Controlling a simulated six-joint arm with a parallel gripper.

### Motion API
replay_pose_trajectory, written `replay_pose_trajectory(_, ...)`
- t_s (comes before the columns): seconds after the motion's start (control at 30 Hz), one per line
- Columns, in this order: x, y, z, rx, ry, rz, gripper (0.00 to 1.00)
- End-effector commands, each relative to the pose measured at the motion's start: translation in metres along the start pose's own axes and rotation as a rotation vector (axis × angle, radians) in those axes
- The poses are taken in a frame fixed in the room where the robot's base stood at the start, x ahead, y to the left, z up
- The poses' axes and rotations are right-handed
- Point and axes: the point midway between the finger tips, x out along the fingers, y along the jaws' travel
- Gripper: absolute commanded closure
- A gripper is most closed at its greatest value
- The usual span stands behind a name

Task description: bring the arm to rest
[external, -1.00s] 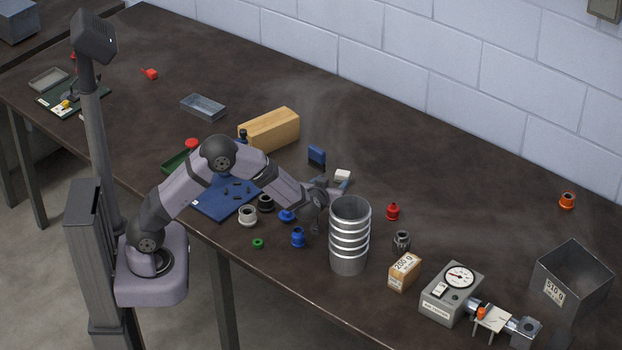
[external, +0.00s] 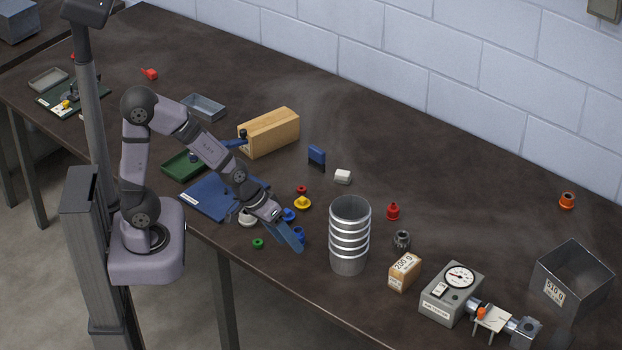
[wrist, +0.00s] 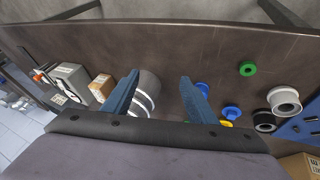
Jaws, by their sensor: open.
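My gripper (external: 293,240) is open and empty, pointing down over the near part of the table, left of the ribbed metal duct (external: 349,236). In the wrist view its two blue fingers (wrist: 160,97) are apart. The duct stands upright and shows partly hidden behind one finger in the wrist view (wrist: 147,90). Blue fittings (external: 288,214), a white ring (external: 247,218) and a green ring (external: 258,244) lie near the gripper. The wrist view also shows the green ring (wrist: 248,68), the white ring (wrist: 285,101) and a blue fitting (wrist: 231,113).
To the right are a 200 g block (external: 404,272), a gauge box (external: 452,293) and a metal bin (external: 572,281). The table's back middle is clear.

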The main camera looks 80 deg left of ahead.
Motion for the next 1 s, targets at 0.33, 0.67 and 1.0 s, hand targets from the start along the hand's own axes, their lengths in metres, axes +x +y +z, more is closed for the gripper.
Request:
replay_pose_trajectory(0.33, -0.028, -0.051, 0.117, 0.517, -0.413, -0.132, 0.48)
replay_pose_trajectory(0.67, -0.038, -0.067, 0.129, 0.596, -0.481, -0.174, 0.48)
replay_pose_trajectory(1.0, -0.038, -0.067, 0.128, 0.593, -0.480, -0.173, 0.48)
